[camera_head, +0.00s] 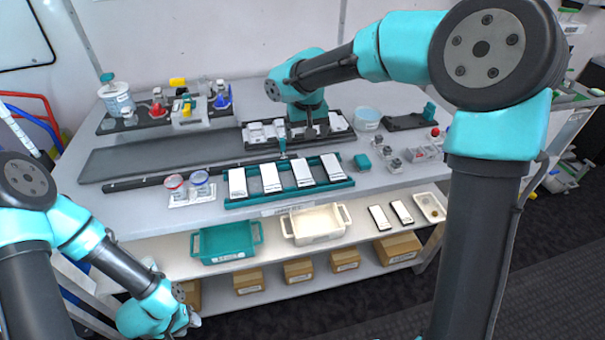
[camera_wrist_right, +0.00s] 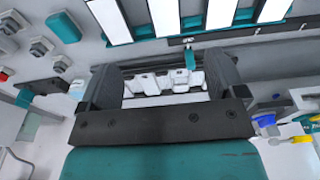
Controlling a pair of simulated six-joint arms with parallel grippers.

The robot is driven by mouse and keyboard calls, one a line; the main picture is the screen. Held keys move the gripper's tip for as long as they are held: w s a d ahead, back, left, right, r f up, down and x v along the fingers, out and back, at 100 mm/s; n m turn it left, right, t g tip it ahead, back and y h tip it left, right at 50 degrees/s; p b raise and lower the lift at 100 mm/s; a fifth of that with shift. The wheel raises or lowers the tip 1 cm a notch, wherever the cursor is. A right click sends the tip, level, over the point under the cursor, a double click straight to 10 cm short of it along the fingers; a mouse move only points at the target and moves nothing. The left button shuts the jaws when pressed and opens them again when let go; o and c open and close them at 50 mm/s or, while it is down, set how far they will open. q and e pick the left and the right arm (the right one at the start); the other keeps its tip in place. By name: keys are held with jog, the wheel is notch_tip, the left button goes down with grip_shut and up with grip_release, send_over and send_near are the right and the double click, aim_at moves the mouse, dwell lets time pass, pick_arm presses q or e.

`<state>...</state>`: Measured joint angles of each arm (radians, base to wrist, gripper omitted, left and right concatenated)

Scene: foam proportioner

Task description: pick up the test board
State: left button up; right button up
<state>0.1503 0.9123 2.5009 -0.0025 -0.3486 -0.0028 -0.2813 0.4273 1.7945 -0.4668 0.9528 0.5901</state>
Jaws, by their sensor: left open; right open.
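Several flat white boards stand in a teal rack (camera_head: 231,204) at the middle front of the bench; I cannot tell which is the test board. One is the leftmost white board (camera_head: 238,183); white boards also show along the top of the right wrist view (camera_wrist_right: 165,18). My right gripper (camera_wrist_right: 163,68) is open, over a black tray (camera_head: 347,134) holding white blocks (camera_wrist_right: 165,84), behind the rack. The blocks show between its fingers, and I see nothing gripped. My left gripper (camera_head: 188,322) is low at the bottom left, open, away from the bench; its fingertips are small.
A teal bin (camera_head: 227,242) and a cream bin (camera_head: 316,223) sit on the shelf below, beside two small white-topped panels (camera_head: 379,217). Red and blue cups (camera_head: 174,182) stand left of the rack. A dark mat (camera_head: 160,155) lies bare.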

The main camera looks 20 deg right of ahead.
send_over(302, 172)
jog(key=f, duration=1)
jog(key=shift+s+d, duration=0.3)
jog(key=shift+s, duration=0.05)
jog(key=shift+f, duration=0.1)
jog(key=shift+w+a+f, duration=0.15)
jog(key=shift+f, duration=1.15)
jog(key=shift+w+a+f, duration=0.1)
jog(key=shift+w+f, duration=0.05)
jog(key=shift+f, duration=1.15)
jog(key=c, duration=1)
jog(key=shift+r, duration=0.2)
